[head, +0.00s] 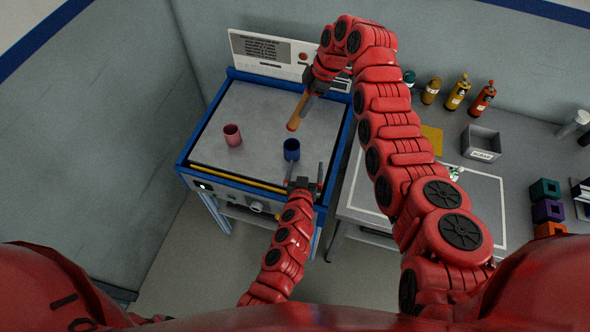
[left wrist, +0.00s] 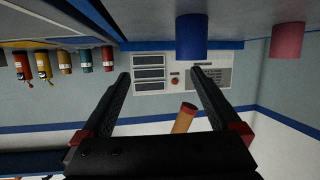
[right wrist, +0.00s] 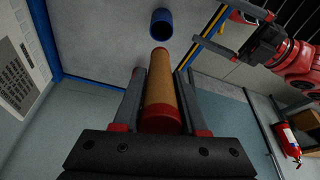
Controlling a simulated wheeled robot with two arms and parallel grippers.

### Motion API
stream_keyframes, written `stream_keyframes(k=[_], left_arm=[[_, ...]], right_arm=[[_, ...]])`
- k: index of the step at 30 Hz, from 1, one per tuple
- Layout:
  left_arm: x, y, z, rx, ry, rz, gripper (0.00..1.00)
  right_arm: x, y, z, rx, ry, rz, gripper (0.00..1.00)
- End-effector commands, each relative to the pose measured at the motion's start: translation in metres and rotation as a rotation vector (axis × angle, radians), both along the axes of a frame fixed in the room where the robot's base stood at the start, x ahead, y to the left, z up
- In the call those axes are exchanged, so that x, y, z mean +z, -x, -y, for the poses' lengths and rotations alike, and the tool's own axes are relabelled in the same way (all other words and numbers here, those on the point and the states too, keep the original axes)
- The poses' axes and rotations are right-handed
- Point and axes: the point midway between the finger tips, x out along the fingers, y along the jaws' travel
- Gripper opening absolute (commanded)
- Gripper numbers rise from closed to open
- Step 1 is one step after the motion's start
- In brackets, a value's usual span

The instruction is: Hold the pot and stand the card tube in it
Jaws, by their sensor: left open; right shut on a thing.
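A blue pot (head: 292,150) stands on the grey top of the blue-framed bench, close to its front edge. A pink pot (head: 232,135) stands farther left on the same top. My left gripper (head: 305,172) is open just in front of the blue pot, and nothing is between its fingers; in the left wrist view the blue pot (left wrist: 191,38) shows past one fingertip. My right gripper (head: 308,92) is shut on the brown card tube (head: 298,112) with red ends, tilted above the bench behind the blue pot. In the right wrist view the tube (right wrist: 165,80) points toward the blue pot (right wrist: 162,24).
A white panel (head: 262,48) with a printed label stands at the back of the bench. The table at right holds several bottles (head: 457,93), a grey bin (head: 482,142) and coloured blocks (head: 547,210). The bench top (head: 245,105) is clear around the pots.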

Motion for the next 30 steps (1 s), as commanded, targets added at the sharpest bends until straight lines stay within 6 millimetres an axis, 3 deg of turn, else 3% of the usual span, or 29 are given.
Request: stream_keyframes(k=[6,11,30], left_arm=[[-0.007,0.003,-0.026,0.176,-0.048,-0.062,0.97],[-0.011,-0.001,-0.033,0.214,-0.059,-0.071,0.97],[-0.045,-0.089,-0.037,0.207,-0.060,-0.065,0.97]], right_arm=[[0.000,0.000,0.000,0.000,0.000,0.000,0.00],[0.000,0.000,0.000,0.000,0.000,0.000,0.00],[0.000,0.000,0.000,0.000,0.000,0.000,0.00]])
